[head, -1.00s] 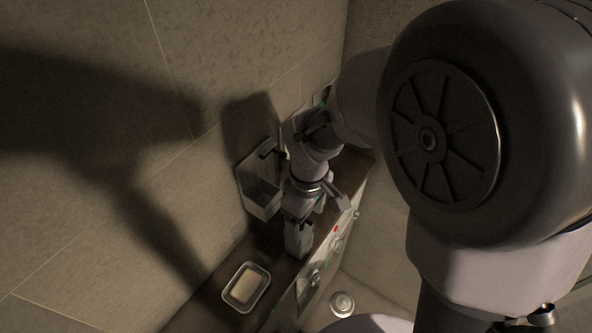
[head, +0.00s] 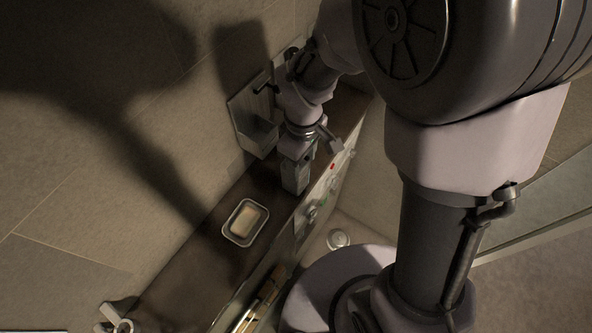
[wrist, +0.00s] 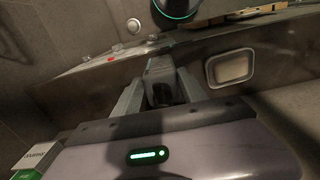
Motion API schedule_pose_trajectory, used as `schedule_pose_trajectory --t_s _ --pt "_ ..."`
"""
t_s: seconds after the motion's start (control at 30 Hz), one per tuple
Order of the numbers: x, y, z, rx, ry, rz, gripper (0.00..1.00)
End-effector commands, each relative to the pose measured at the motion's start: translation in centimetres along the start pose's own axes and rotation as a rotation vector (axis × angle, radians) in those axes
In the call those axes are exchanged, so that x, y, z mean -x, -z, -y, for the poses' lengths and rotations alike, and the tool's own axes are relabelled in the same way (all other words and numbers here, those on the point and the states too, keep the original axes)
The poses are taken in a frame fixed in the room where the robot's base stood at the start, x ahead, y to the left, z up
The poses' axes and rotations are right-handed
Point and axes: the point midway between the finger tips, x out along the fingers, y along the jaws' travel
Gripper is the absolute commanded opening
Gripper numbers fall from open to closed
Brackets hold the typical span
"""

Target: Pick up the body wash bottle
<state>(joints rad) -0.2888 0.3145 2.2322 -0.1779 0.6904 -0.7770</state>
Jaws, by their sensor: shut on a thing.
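The body wash bottle (head: 295,180) is a grey, boxy bottle near the front edge of the dark counter. My gripper (head: 296,162) points down over it from above and is shut on it. In the wrist view, the bottle (wrist: 160,68) stands between the two fingers of my gripper (wrist: 160,90). The fingers and the wrist hide part of it. I cannot tell whether its base touches the counter.
A soap dish (head: 232,236) with a pale bar lies on the counter, left of the bottle. A grey wall holder (head: 257,134) is behind my gripper. A small labelled box (wrist: 38,160) shows lower left in the wrist view. Brushes (head: 266,298) stick up near the bottom of the head view.

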Motion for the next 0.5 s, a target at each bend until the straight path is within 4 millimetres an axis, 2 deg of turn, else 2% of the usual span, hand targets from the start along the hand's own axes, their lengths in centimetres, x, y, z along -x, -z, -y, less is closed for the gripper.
schedule_pose_trajectory --t_s 0.23,0.5 --pt "0.6 0.0 0.0 0.000 -0.001 -0.001 0.00" --pt "3.8 -0.3 0.3 0.000 -0.002 -0.002 0.00"
